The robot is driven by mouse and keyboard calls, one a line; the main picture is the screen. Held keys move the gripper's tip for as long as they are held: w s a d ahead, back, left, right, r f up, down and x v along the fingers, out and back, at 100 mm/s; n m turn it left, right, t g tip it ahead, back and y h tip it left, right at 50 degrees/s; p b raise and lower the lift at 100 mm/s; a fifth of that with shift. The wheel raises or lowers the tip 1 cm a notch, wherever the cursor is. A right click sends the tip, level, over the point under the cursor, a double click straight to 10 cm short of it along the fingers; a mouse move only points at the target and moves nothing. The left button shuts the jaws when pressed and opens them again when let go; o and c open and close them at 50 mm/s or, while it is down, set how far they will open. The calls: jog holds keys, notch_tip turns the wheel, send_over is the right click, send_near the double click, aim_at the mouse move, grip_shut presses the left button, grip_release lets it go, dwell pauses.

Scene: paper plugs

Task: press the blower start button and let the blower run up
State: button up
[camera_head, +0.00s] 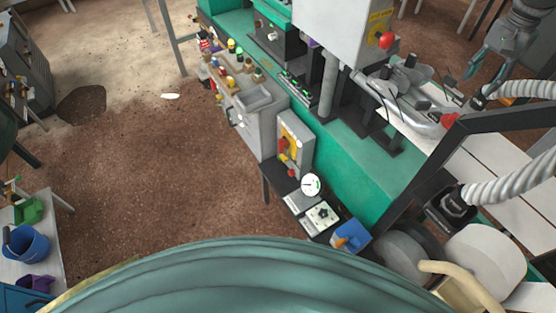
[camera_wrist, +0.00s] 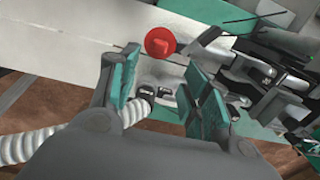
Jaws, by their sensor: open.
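My gripper (camera_head: 486,72) is at the upper right in the head view, above the pale bench. In the wrist view its teal-padded fingers (camera_wrist: 160,72) stand apart with nothing between them. A round red knob or button (camera_wrist: 160,41) lies beyond the fingertips in that view, apart from them, over a pale surface. A red part (camera_head: 450,119) near the hoses in the head view may be the same thing; I cannot tell. No blower start button can be identified for certain, and whether a blower runs does not show.
A grey corrugated hose (camera_head: 515,180) and a dark frame bar (camera_head: 425,165) stand at the right. A grey cabinet with a red knob (camera_head: 386,40) stands at the back. A yellow-faced switch box (camera_head: 294,140) and a round gauge (camera_head: 311,185) line the green bench. The brown floor is open at left.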

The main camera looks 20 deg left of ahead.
grip_shut()
dwell(1.2)
